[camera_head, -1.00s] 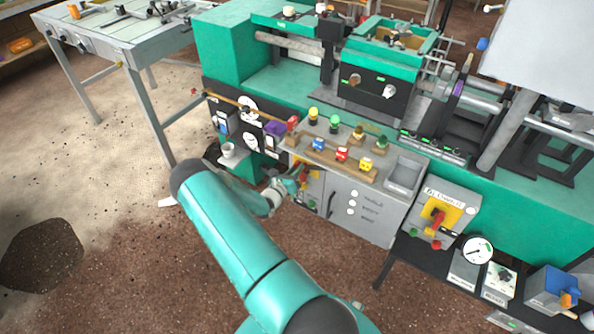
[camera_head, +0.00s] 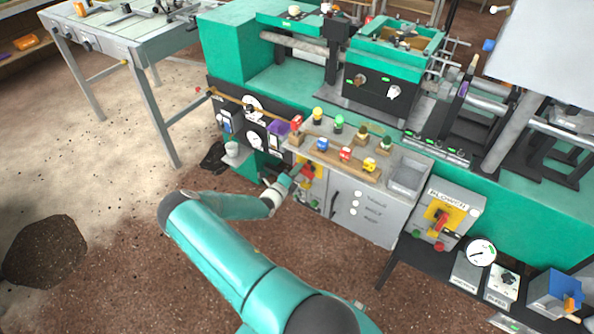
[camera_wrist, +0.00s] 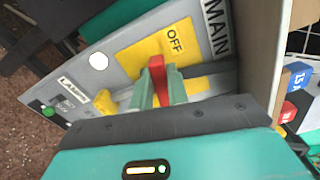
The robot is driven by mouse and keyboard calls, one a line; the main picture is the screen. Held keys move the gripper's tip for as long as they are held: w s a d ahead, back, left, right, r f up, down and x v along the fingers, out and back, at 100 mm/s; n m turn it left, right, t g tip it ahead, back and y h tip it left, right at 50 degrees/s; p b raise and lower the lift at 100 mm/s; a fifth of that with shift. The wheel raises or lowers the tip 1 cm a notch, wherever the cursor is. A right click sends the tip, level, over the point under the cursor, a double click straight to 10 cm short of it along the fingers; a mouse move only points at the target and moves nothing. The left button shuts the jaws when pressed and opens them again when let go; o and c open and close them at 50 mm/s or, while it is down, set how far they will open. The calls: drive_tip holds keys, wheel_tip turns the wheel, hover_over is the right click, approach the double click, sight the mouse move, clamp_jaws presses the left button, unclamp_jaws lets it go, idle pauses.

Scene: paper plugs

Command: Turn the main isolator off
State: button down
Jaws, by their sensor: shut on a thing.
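The main isolator shows in the wrist view as a grey panel with a yellow plate (camera_wrist: 140,57) marked OFF and a "MAIN" label (camera_wrist: 216,28). Its red handle (camera_wrist: 157,66) stands between my gripper's fingers (camera_wrist: 160,88), which are shut on it. The handle points toward the top of the picture, a little left of the OFF word. In the head view the isolator's yellow plate (camera_head: 318,183) is on the left of the grey cabinet front, partly hidden by my gripper (camera_head: 296,172).
A second box labelled BLOWER (camera_head: 444,215), with its own red handle, stands to the right. Coloured plugs, such as a red one (camera_head: 345,154), stand on the cabinet top. A gauge (camera_head: 481,252) is at lower right.

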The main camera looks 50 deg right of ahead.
drive_tip(key=shift+f+n, duration=0.25)
drive_tip(key=shift+n, duration=0.95)
drive_tip(key=c, duration=1.4)
unclamp_jaws()
drive_tip(key=shift+o, duration=0.2)
drive_tip(key=shift+a, duration=0.2)
drive_tip(key=s+a, duration=0.1)
drive_tip(key=a, duration=1.2)
drive_tip(key=shift+s+a, duration=0.15)
drive_tip(key=shift+a, duration=0.1)
